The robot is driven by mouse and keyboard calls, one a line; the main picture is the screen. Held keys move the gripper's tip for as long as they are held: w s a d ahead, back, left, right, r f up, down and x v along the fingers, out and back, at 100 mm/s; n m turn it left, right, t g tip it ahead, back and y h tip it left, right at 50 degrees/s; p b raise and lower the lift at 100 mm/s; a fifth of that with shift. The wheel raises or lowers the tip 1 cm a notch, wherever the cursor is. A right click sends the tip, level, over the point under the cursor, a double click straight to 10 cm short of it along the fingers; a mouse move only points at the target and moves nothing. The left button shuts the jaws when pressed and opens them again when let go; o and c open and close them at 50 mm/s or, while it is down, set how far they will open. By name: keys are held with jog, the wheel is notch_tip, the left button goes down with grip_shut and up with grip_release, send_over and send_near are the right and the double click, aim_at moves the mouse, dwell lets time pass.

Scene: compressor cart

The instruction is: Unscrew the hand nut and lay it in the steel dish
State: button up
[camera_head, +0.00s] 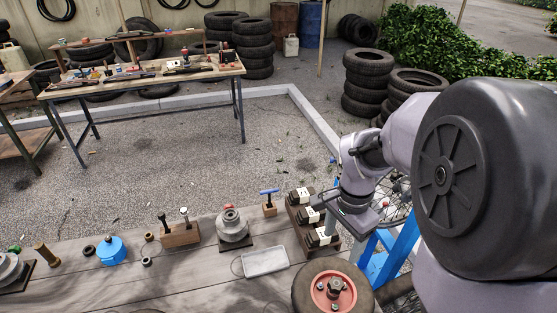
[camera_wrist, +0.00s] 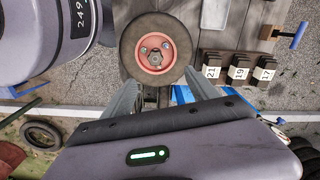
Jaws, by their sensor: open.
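A black wheel (camera_head: 304,290) with a red hub lies at the front edge of the bench. It also shows in the wrist view (camera_wrist: 130,43). A dark, lobed hand nut (camera_head: 335,284) sits at the hub's centre, and it shows in the wrist view (camera_wrist: 154,57) too. Smaller fasteners sit around it. The shallow steel dish (camera_head: 265,261) lies left of and behind the wheel and looks empty; part of it shows at the top of the wrist view (camera_wrist: 215,13). My gripper (camera_wrist: 161,84) is open and empty, its two fingers apart, short of the hub and not touching the nut.
Numbered dark blocks (camera_wrist: 238,72) stand beside the wheel, with a blue T-handle tool (camera_head: 269,196) near them. A flanged fitting (camera_head: 233,228), a wooden block with upright tools (camera_head: 180,235) and a blue domed part (camera_head: 111,250) stand further left. A blue frame (camera_head: 398,248) stands right.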

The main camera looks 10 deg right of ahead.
aim_at(337, 283)
jog(key=f+b, duration=0.2)
jog(key=f, duration=0.3)
jog(key=s+f+b, duration=0.1)
jog(key=f+b, duration=0.1)
jog(key=f, duration=0.4)
jog(key=d+f+b, duration=0.1)
jog(key=f+b, duration=0.2)
jog(key=f, duration=0.3)
jog(key=shift+s+d+f, duration=0.1)
jog(key=shift+s+f, duration=0.05)
jog(key=shift+f, duration=0.05)
jog(key=shift+c, duration=0.2)
grip_shut()
jog(key=shift+n, duration=1.2)
jog(key=shift+r, duration=0.1)
